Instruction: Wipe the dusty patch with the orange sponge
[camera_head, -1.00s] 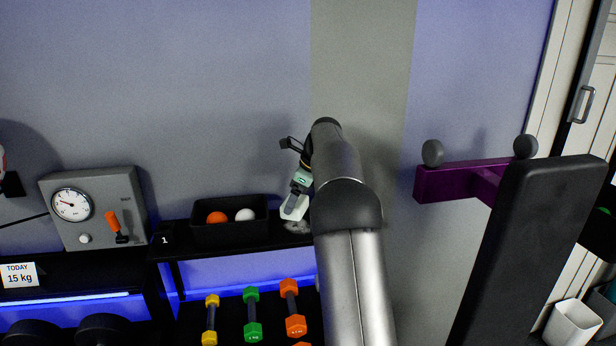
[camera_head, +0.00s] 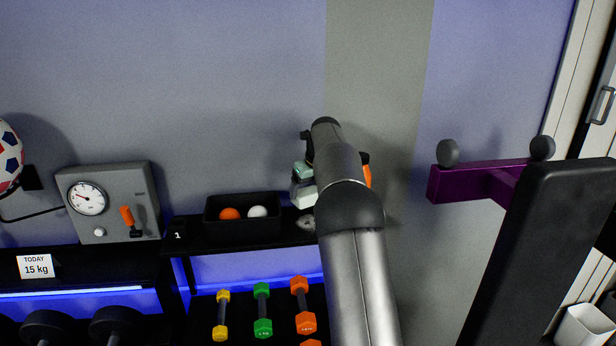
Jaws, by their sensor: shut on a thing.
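The orange sponge (camera_head: 367,174) shows as a narrow upright strip just right of my arm's bend. My gripper (camera_head: 365,159) is mostly hidden behind the arm; a small dark part shows at the sponge's top, and it is shut on the sponge. The sponge's far side and lower end are hidden. The dusty patch (camera_head: 307,222) is a pale grey smudge on the black shelf top, right of the ball tray. My arm hides its right part. The sponge appears above and to the right of the patch, apart from it in the picture.
A black tray (camera_head: 242,242) with an orange and a white ball stands left of the patch. A pale mint and white thing (camera_head: 303,193) shows behind the patch, partly hidden. Dumbbells (camera_head: 262,312) lie below. A purple-framed bench (camera_head: 475,182) stands at right.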

